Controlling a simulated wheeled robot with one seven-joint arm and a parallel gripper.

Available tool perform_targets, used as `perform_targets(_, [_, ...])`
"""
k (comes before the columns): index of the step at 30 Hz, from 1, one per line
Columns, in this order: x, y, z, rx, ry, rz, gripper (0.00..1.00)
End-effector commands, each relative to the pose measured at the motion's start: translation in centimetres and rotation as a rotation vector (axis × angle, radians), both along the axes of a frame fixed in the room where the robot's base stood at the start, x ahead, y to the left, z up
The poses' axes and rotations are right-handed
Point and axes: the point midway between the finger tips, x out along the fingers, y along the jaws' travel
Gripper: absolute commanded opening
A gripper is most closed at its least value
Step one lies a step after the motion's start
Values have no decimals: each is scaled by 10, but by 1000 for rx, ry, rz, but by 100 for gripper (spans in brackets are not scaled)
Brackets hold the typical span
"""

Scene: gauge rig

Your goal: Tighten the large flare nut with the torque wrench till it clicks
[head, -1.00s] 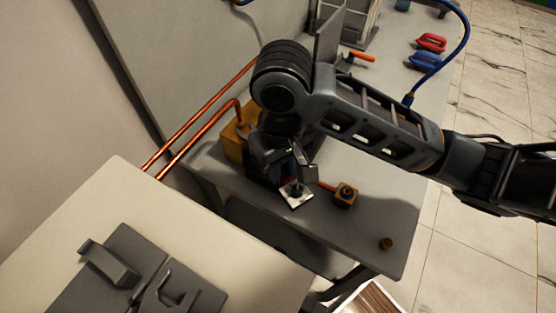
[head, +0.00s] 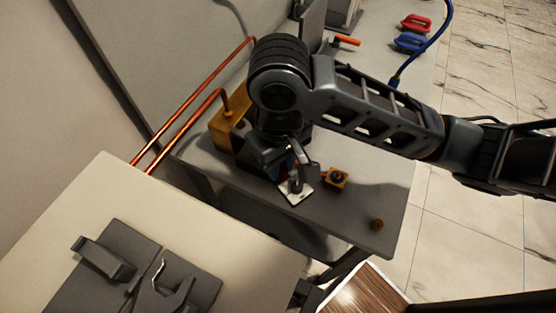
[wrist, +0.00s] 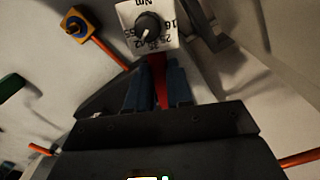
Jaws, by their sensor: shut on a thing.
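My gripper (wrist: 158,85) is shut on a narrow red shaft (wrist: 161,88), held between its blue finger pads. The shaft looks like part of the torque wrench. A white plate (wrist: 172,37) with a black dial knob, numbers and "Nm" sits just beyond the fingertips; it appears joined to the shaft. In the head view, the gripper (head: 283,165) is low over the bench, with the white plate (head: 290,195) beside it. Copper pipes (head: 185,125) run to a yellow block (head: 222,125) behind the gripper. I cannot make out the large flare nut; my arm hides part of that area.
A small yellow block with a dark knob (head: 336,178) stands right of the plate, with an orange rod. A pale table (head: 75,215) stands front left.

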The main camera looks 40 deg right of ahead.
Motion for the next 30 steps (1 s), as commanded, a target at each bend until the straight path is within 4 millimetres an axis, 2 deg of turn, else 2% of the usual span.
perform_targets(21, [0, 0, 39, 0, -2, 1, 0])
perform_targets(30, [0, 0, 41, 0, 0, 1, 0])
